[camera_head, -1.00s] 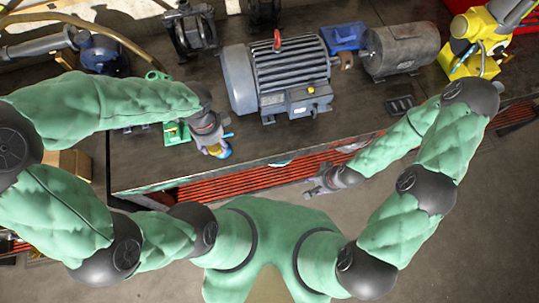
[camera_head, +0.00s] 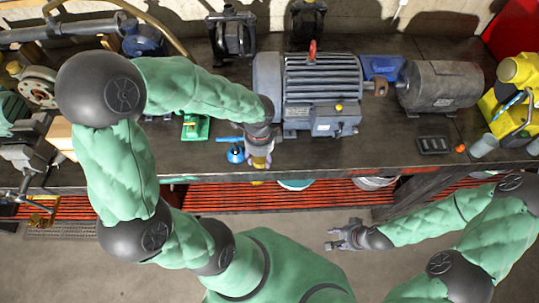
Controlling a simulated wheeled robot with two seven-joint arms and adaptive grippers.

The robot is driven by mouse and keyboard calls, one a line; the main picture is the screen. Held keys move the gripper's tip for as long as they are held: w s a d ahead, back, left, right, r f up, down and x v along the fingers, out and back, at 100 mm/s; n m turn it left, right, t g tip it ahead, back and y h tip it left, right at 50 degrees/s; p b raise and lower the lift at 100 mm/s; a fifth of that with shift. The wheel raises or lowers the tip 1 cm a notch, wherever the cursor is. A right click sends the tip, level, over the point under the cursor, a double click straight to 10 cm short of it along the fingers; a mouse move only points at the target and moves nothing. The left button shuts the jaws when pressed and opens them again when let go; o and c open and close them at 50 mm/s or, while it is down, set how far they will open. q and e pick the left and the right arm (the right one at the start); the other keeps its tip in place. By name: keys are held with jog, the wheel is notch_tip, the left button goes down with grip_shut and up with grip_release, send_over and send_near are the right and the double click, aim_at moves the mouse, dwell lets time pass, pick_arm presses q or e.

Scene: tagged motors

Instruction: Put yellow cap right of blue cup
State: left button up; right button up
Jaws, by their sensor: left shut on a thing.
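The blue cup (camera_head: 235,155) stands near the front edge of the workbench, left of the big grey motor. My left gripper (camera_head: 258,153) is just to the right of the cup, pointing down at the bench edge. It is shut on the yellow cap (camera_head: 258,162), which shows only as a small yellow patch at the fingertips; the fingers hide the rest. I cannot tell whether the cap touches the bench. My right gripper (camera_head: 335,238) is open and empty, over the floor in front of the bench.
The big grey motor (camera_head: 318,85) stands right behind my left gripper. A green board (camera_head: 195,127) lies to the left of the cup. A dark tray (camera_head: 433,145) and a smaller motor (camera_head: 440,85) are to the right. The bench front between is clear.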

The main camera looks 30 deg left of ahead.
pick_arm(q)
jog(key=w+f, duration=0.2)
jog(key=w+f+b, duration=0.1)
jog(key=w+f, duration=0.3)
jog(key=f, duration=0.1)
jog(key=shift+w+a, duration=0.3)
jog(key=shift+a, duration=0.05)
jog(key=shift+f+b, duration=0.65)
jog(key=shift+f, duration=0.75)
jog(key=shift+f, duration=0.15)
jog(key=o, duration=0.7)
jog(key=shift+r, duration=0.25)
notch_tip(320, 180, up, 12)
jog(key=p, duration=0.2)
jog(key=shift+w+f+p, duration=0.1)
jog(key=shift+p, duration=0.25)
